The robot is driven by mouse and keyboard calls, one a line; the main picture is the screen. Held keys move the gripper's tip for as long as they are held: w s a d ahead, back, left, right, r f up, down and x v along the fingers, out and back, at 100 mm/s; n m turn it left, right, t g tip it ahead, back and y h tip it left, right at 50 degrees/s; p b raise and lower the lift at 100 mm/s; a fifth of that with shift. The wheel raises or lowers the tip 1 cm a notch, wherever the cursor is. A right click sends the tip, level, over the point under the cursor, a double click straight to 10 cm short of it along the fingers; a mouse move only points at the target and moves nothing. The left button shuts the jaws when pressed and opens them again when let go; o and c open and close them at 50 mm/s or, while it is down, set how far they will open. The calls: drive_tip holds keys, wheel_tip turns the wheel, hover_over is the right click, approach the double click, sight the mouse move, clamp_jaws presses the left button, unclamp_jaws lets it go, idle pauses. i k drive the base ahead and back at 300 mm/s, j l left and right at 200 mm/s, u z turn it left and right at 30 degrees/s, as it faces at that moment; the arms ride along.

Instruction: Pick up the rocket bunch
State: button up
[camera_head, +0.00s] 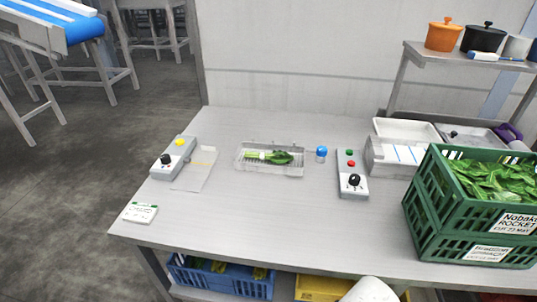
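A small green leafy bunch with a pale stem end (268,157) lies on a shallow clear or wire tray (290,172) in the middle of the steel table. A green crate (462,222) at the right, labelled "Nobaki ROCKET", is heaped with loose-looking green leaves (492,180). It stands on another green crate (470,250) with a label I cannot fully read. Whether the bunch on the tray is rocket I cannot tell for sure. My gripper is not in view; only a white rounded part, possibly of my arm, shows at the bottom edge.
Control boxes with knobs and buttons stand left (173,157) and right (352,174) of the tray. A blue knob (321,154) is beside it. White containers (398,152) and a raised shelf with pots (476,52) are back right. The table front (270,220) is clear.

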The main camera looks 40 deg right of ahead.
sight(280, 157)
drive_tip(key=i+j+z, duration=0.15)
drive_tip(key=j, duration=0.2)
drive_tip(key=i+j+z, duration=0.2)
drive_tip(key=j, duration=0.2)
drive_tip(key=j+z, duration=0.15)
drive_tip(key=j, duration=0.25)
